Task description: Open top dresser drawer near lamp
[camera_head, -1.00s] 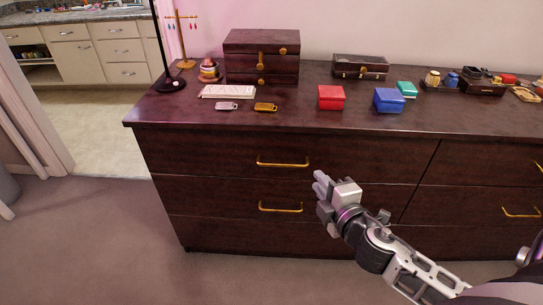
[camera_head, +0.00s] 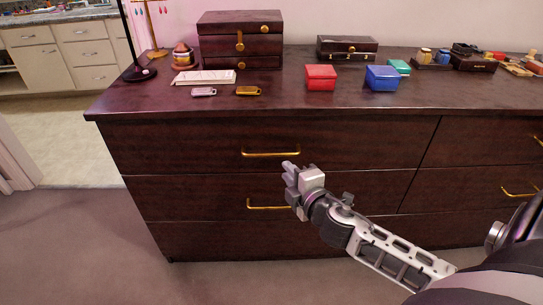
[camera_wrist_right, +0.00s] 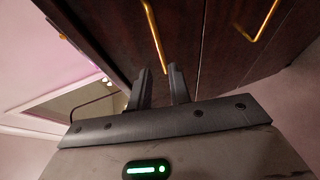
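The dark wood dresser (camera_head: 350,130) fills the middle of the head view. Its top left drawer (camera_head: 200,140), on the lamp side, is shut and has a gold bar handle (camera_head: 271,153). My left gripper is not in view.
A lower drawer handle (camera_head: 268,205) is partly behind my right gripper. On top are a jewelry chest (camera_head: 240,40), a red box (camera_head: 321,78), a blue box (camera_head: 382,78) and small items. Open floor (camera_head: 80,230) lies to the left.

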